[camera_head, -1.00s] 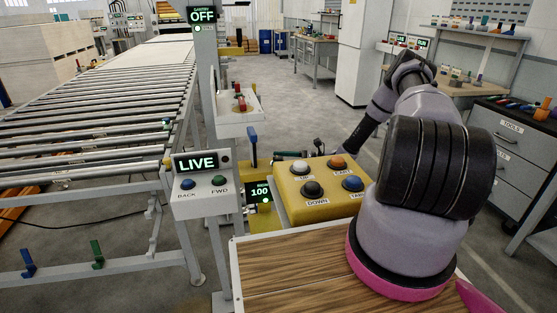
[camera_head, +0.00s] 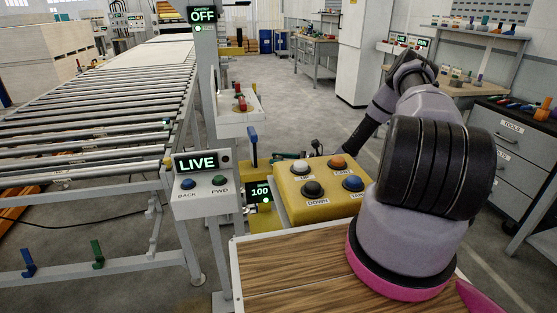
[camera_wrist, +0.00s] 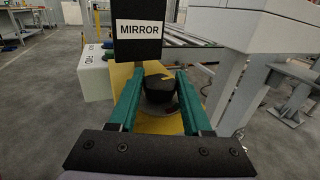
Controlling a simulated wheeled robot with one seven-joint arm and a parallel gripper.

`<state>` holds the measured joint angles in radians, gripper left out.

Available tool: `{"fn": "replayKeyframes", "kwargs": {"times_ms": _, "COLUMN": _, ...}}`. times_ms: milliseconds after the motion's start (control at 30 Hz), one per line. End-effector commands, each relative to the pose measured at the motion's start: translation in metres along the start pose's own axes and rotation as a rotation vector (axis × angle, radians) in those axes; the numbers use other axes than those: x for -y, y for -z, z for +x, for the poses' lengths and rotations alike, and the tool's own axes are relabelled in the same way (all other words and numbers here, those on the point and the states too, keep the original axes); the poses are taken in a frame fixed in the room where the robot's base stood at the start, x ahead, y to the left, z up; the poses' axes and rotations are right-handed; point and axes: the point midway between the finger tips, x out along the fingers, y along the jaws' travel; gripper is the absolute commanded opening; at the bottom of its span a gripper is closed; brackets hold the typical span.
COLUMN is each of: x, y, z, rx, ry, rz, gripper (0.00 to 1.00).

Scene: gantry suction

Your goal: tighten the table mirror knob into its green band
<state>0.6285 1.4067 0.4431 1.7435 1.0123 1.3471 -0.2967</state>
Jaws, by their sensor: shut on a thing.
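In the wrist view the black table mirror knob (camera_wrist: 160,90), with a yellow mark on its top, stands on a round grey base (camera_wrist: 160,113) on a yellow surface. My gripper (camera_wrist: 158,80) is shut on this knob, with one teal finger on each side. A black plate labelled MIRROR (camera_wrist: 138,28) stands upright just beyond it. No green band can be made out around the knob. In the head view the knob is hidden, and my gripper is small and mostly hidden behind the yellow button box (camera_head: 322,195).
A pale housing (camera_wrist: 245,40) stands close on the right in the wrist view, and a white box (camera_wrist: 95,72) on the left. In the head view a LIVE control box (camera_head: 203,187), a roller conveyor (camera_head: 90,110) and a wooden top (camera_head: 295,265) surround the work area.

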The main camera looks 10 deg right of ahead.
Motion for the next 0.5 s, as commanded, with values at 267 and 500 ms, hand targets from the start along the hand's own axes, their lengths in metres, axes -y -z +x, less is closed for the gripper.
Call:
{"fn": "replayKeyframes", "kwargs": {"times_ms": 267, "x": -0.0011, "y": 0.0002, "z": -0.0011, "rx": 0.000, "ry": 0.192, "rz": 0.006, "gripper": 0.00}}
{"fn": "replayKeyframes", "kwargs": {"times_ms": 500, "x": -0.0015, "y": 0.0002, "z": -0.0004, "rx": -0.001, "ry": 0.346, "rz": 0.004, "gripper": 0.00}}
